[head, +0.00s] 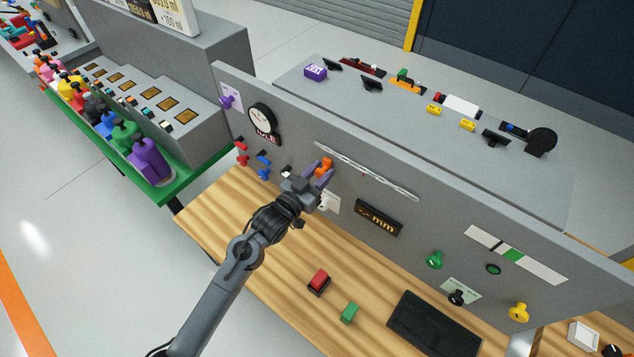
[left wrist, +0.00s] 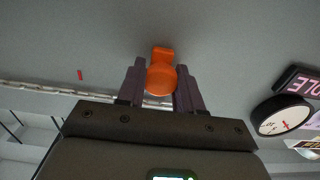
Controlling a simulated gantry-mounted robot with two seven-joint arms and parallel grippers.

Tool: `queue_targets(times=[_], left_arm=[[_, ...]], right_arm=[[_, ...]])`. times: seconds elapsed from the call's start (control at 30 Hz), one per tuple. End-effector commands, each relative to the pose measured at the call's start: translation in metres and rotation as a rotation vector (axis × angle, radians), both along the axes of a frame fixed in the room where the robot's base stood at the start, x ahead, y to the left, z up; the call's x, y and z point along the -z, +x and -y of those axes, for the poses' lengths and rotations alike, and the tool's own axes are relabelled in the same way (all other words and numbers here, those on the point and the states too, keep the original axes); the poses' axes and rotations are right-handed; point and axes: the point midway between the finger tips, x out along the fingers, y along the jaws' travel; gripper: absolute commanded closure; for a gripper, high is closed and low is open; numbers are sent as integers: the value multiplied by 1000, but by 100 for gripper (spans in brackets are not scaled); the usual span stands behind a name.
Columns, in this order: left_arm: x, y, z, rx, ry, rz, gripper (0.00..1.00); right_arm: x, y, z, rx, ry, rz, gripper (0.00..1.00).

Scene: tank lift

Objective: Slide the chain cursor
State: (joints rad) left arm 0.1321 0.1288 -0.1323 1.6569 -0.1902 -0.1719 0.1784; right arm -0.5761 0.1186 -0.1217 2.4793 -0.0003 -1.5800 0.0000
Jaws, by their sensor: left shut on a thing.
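The orange cursor (head: 326,164) sits at the left part of a pale slotted strip (head: 370,174) on the upright grey panel. My left gripper (head: 318,172) is shut on the cursor. In the left wrist view the orange cursor (left wrist: 162,76) shows a round knob and a short tab between the two purple-grey fingers of the gripper (left wrist: 160,84). The strip (left wrist: 50,91) runs behind the fingers there. A small red mark (left wrist: 80,75) lies on the panel near the strip. My right gripper is not in view.
A dark display reading "mm" (head: 379,217) is below the strip. A dial (head: 264,119) is left of it. Green (head: 435,260) and yellow (head: 519,312) knobs stick out at right.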

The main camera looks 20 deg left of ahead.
Motion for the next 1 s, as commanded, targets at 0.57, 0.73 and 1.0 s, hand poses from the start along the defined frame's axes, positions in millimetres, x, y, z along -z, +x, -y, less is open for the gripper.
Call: queue_targets(times=[0.57, 0.73, 1.0], left_arm=[[-1, 10, -34, -7, -1, 0, 59], [-1, 10, -33, -5, -1, 1, 43], [-1, 8, -32, -2, -1, 1, 43]], right_arm=[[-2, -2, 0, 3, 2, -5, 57], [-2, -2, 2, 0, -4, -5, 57], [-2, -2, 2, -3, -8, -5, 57]])
